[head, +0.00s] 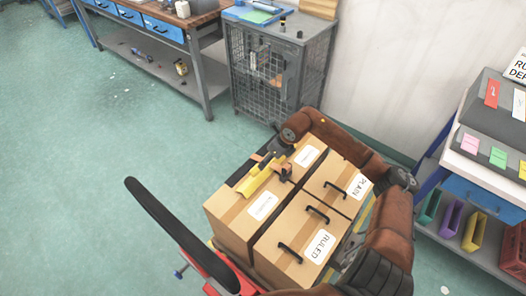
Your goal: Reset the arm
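One brown arm of mine comes in from the lower right, bends beside the boxes and reaches back left along their far side. I take it as my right arm. Its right gripper (279,160) appears as small dark parts with orange patches over the far box, close to a yellow object (258,179). I cannot tell whether it touches the yellow object, or whether its fingers are open or shut. My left arm and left gripper do not show.
Cardboard boxes (228,221), some labelled PLAIN and RULED, stand below the arm. A black curved bar (172,222) rises in front of them. A wire-mesh cabinet (266,75), a workbench (206,84) and a shelf unit (470,246) stand around. The green floor at left is clear.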

